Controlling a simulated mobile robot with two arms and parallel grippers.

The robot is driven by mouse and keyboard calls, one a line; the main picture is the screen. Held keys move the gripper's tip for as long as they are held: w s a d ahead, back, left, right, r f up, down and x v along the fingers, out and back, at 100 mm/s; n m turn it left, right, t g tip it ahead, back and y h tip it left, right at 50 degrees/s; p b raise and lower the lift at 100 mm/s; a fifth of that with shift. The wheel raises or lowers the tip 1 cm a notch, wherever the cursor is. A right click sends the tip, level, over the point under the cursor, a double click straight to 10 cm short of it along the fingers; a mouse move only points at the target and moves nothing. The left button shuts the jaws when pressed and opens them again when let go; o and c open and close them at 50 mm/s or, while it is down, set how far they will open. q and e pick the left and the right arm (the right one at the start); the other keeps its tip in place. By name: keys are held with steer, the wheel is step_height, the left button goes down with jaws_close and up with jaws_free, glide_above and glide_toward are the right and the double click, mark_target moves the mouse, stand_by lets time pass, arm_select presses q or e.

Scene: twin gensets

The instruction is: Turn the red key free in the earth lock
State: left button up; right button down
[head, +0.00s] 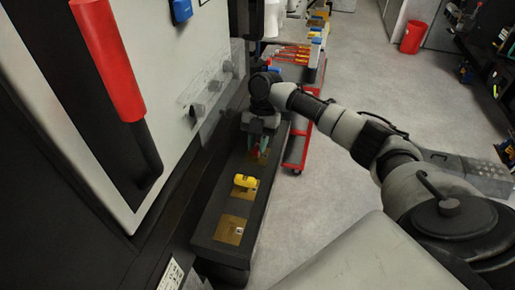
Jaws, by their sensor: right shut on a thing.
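My right gripper (262,140) reaches down over a dark narrow ledge, at the far one of its brass plates. It is shut on a small red key (255,153), of which only a little shows under the fingers. The earth lock is the brass plate (263,160) under the key, mostly hidden by the gripper. How far the key is turned cannot be seen. My left gripper is not in view.
A yellow key or knob (245,182) sits on the ledge (207,225) nearer me, with a bare brass plate (229,229) in front. A grey cabinet with a red-and-black handle (110,60) stands left. A red trolley (297,150) stands beyond the ledge. Floor at right is open.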

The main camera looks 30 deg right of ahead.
steer(key=shift+n, duration=0.6)
steer(key=c, duration=0.9)
jaws_free()
